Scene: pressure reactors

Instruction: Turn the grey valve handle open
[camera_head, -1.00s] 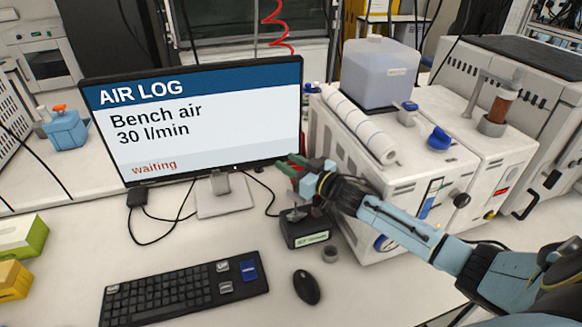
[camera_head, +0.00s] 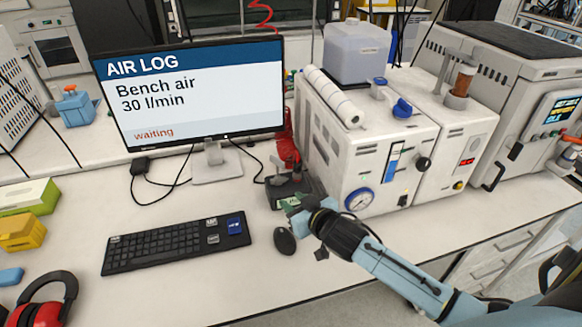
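My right gripper (camera_head: 294,205) reaches in from the lower right, its tip in front of a dark box (camera_head: 278,195) on the bench. The gripper and wrist cover part of the box, and I cannot tell whether they touch it. The finger gap is not clear. A red upright part (camera_head: 287,142) rises behind the box, beside the monitor. I cannot make out a grey valve handle for certain; it may be hidden by my gripper. The monitor (camera_head: 190,90) reads "AIR LOG, Bench air 30 l/min, waiting". My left gripper is not in view.
A white instrument (camera_head: 335,165) with a gauge (camera_head: 359,200) and a dark knob (camera_head: 424,163) stands right of the box. A mouse (camera_head: 285,241) and keyboard (camera_head: 175,246) lie in front. Red ear defenders (camera_head: 48,300) are at lower left.

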